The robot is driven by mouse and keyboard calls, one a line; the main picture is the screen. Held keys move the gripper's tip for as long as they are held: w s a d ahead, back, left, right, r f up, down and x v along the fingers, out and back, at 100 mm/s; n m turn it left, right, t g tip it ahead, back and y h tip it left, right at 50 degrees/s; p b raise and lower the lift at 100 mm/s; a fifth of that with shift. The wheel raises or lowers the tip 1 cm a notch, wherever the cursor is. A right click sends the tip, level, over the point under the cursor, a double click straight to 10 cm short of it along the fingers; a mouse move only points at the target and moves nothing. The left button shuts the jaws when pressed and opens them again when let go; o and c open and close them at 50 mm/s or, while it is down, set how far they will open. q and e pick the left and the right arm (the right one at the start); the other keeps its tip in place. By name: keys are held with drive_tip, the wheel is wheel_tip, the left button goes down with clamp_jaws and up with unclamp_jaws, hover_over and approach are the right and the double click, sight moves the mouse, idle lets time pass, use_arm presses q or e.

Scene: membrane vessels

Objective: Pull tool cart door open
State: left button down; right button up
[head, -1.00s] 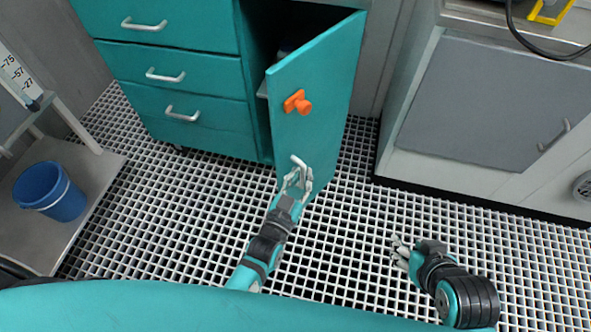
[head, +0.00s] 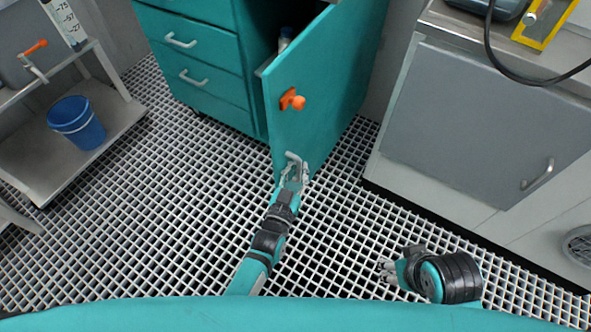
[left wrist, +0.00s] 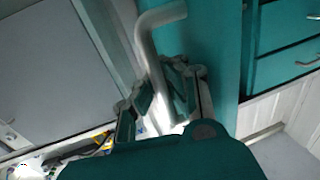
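The teal tool cart (head: 215,60) stands at the top centre of the head view. Its door (head: 325,90) stands partly open, with the dark inside showing to its left. A light metal handle (head: 293,157) sits low on the door near its free edge. My left gripper (head: 293,172) is at this handle. In the left wrist view, the handle (left wrist: 151,38) passes between the fingers of the left gripper (left wrist: 158,88), which appear closed about it; contact is partly hidden. My right gripper (head: 388,269) is empty over the floor, its fingers apart.
An orange knob (head: 292,100) sticks out of the door. A grey cabinet (head: 480,120) stands to the right. A low shelf (head: 40,165) with a blue bucket (head: 77,122) is at left. The grated floor (head: 180,220) is clear.

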use_arm(q)
drive_tip(key=shift+s+f, duration=0.25)
drive_tip(key=shift+f, duration=0.05)
drive_tip(key=c, duration=1.6)
unclamp_jaws()
drive_tip(key=shift+s+r, duration=0.1)
drive_tip(key=shift+r, duration=0.15)
drive_tip(key=v, duration=1.2)
